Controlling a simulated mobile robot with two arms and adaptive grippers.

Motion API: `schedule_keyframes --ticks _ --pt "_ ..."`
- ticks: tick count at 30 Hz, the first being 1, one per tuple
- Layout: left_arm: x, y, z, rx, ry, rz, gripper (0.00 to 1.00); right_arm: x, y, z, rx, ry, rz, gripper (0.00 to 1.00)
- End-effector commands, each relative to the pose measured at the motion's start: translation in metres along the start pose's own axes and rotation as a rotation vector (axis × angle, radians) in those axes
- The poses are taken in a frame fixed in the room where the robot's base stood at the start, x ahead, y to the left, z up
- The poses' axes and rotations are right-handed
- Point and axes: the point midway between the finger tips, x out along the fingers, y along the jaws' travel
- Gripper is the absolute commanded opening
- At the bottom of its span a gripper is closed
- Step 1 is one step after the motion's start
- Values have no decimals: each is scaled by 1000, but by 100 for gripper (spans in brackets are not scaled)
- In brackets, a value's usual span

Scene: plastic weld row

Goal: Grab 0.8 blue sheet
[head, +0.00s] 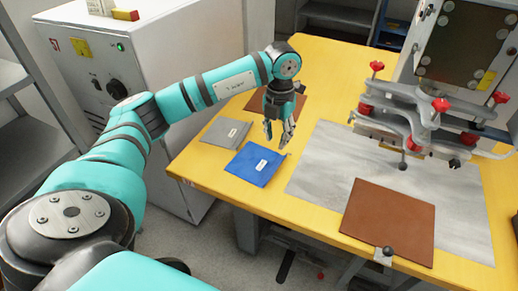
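A blue sheet (255,166) with a small white label lies flat on the yellow table (300,54), near its left front edge. My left gripper (278,142) hangs pointing down just beyond the sheet's far right corner. My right gripper is not in view.
A grey labelled sheet (225,133) lies left of the blue one. A brown sheet (262,104) lies behind my gripper, partly hidden. A larger brown sheet (388,219) lies on a grey metal plate (325,165). A clamp fixture with red knobs (425,110) stands at the right.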

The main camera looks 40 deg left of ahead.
Motion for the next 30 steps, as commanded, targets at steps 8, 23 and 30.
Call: schedule_keyframes --ticks 8,23,30 --pt "57 -1 -1 1 3 -2 31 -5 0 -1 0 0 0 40" --pt "111 -4 1 2 2 -3 31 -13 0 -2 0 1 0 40" --pt "125 -4 2 2 -2 -5 31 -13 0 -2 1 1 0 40"
